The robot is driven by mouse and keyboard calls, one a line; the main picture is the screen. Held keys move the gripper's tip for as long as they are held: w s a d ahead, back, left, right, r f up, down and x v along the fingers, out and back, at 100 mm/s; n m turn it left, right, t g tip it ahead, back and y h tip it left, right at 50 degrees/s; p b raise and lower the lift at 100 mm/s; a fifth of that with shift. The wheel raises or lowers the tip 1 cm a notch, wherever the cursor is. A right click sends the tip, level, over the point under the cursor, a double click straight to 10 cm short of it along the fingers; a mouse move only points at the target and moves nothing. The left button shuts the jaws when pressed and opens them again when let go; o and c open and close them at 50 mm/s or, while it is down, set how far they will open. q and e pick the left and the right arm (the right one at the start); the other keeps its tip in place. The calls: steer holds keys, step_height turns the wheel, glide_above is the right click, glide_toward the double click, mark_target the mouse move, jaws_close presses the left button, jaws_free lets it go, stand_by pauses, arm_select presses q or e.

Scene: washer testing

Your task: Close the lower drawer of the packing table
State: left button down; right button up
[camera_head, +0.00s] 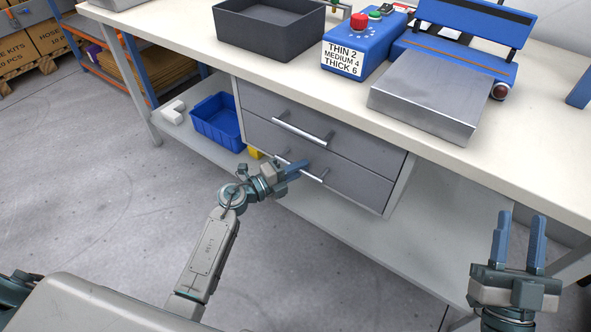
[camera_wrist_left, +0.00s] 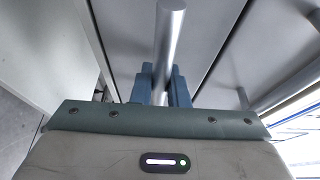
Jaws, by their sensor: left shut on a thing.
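The packing table's grey drawer unit holds an upper drawer (camera_head: 350,137) and a lower drawer (camera_head: 355,188), each with a metal bar handle. The lower drawer front looks flush or nearly flush with the upper one; a small gap cannot be ruled out. My left gripper (camera_head: 299,167) is at the lower drawer's handle (camera_head: 315,175). In the left wrist view, its blue fingers (camera_wrist_left: 164,85) are on either side of the bar handle (camera_wrist_left: 170,35), shut on it. My right gripper (camera_head: 521,216) is open and empty, to the right of the drawers, with its fingers apart.
On the tabletop (camera_head: 200,35) are a dark tray (camera_head: 270,30), a blue control box (camera_head: 365,42) and a blue machine with a metal plate (camera_head: 430,95). A blue bin (camera_head: 217,122) stands on the lower shelf, left of the drawers. The floor in front is clear.

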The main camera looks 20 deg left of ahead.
arm_select(q)
steer(key=shift+w+r, duration=0.15)
steer(key=c, duration=1.7)
jaws_free()
steer(key=o, duration=0.3)
steer(key=shift+w, duration=0.15)
arm_select(e)
steer(key=shift+w, duration=0.15)
